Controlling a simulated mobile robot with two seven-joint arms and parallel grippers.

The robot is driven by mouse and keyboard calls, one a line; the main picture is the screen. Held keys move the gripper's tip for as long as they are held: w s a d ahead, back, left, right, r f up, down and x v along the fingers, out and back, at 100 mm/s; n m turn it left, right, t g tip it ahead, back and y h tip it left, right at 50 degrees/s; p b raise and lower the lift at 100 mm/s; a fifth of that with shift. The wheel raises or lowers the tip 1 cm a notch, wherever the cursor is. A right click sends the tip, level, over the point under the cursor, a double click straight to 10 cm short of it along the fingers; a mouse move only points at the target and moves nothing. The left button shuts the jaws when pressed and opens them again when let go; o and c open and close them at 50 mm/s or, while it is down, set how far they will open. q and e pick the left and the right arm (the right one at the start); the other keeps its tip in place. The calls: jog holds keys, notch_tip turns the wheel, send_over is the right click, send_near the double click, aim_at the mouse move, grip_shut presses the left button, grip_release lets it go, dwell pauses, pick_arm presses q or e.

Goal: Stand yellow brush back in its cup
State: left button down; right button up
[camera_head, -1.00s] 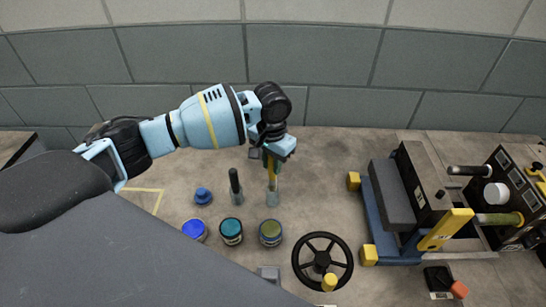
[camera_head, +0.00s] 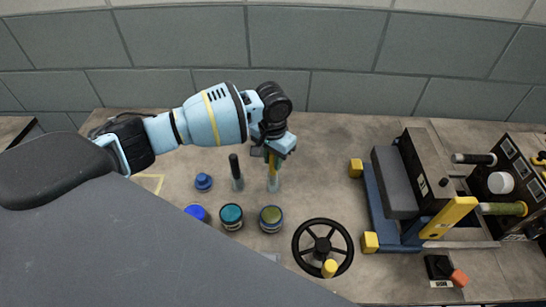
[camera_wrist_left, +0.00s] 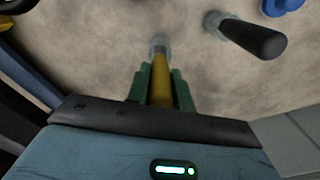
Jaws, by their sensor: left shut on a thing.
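My left gripper (camera_head: 272,155) is shut on the yellow brush (camera_head: 272,169), holding it upright above the worktop. The wrist view shows the green fingers (camera_wrist_left: 160,88) on both sides of the yellow brush (camera_wrist_left: 159,75). A small clear cup (camera_head: 273,186) stands directly under the brush; it also shows in the wrist view (camera_wrist_left: 158,42). The brush's lower end is at the cup and looks to be in its mouth; how deep I cannot tell. My right gripper is not in view.
A dark-handled brush (camera_head: 235,168) stands in another clear cup just left. A blue knob-like piece (camera_head: 203,182) and jars with blue, teal (camera_head: 231,216) and olive (camera_head: 271,218) tops are nearby. A black handwheel (camera_head: 323,247) and a blue-framed machine (camera_head: 385,215) stand to the right.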

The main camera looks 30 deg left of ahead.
pick_arm(q)
jog(key=c, duration=1.1)
grip_release()
jog(key=shift+c, duration=0.2)
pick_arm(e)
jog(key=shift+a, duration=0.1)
pick_arm(q)
notch_tip(320, 180, up, 6)
jog(key=shift+r+p, duration=0.2)
jog(key=shift+p, duration=0.15)
jog(key=shift+r, duration=0.75)
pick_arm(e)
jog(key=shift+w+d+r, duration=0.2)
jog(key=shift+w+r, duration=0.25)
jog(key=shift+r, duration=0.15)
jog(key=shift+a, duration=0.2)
